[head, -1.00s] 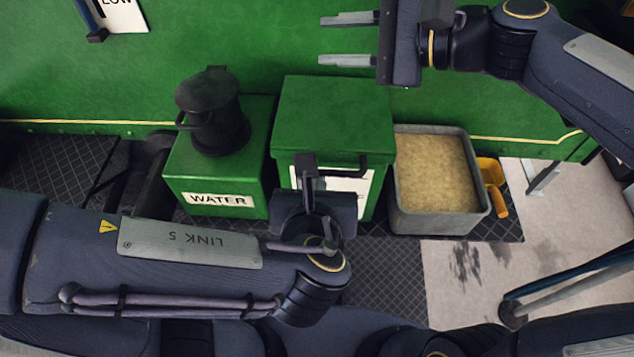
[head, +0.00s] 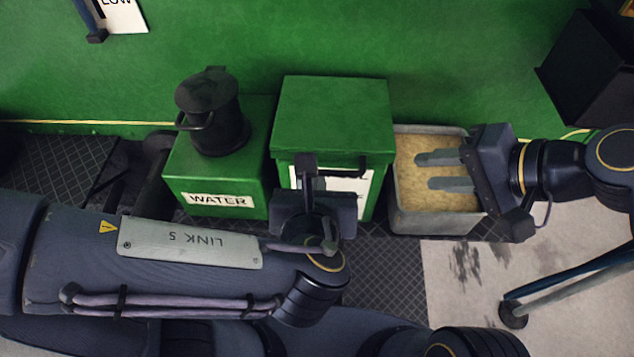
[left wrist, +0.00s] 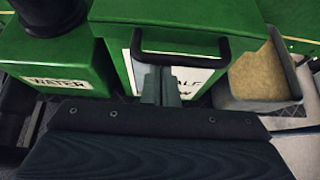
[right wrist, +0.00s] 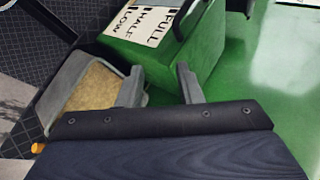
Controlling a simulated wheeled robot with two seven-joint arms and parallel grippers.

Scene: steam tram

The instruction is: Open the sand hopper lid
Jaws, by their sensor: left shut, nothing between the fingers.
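The sand hopper (head: 291,180) is a green box in the middle of the head view, with a white label on its front. Its green lid (head: 333,105) lies flat and closed. A black bar handle (head: 350,170) runs along the lid's front edge; it also shows in the left wrist view (left wrist: 182,57). My left gripper (head: 306,165) is shut and empty at the handle; in the left wrist view its fingers (left wrist: 160,80) reach the bar's middle, and I cannot tell whether they touch. My right gripper (head: 432,171) is open and empty above the sand tub.
A grey tub (head: 436,221) of sand stands right of the hopper. A green water box (head: 190,180) with a black filler (head: 215,120) stands to the left. A green wall (head: 430,60) closes off the back. Pale floor (head: 455,290) is open at the front right.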

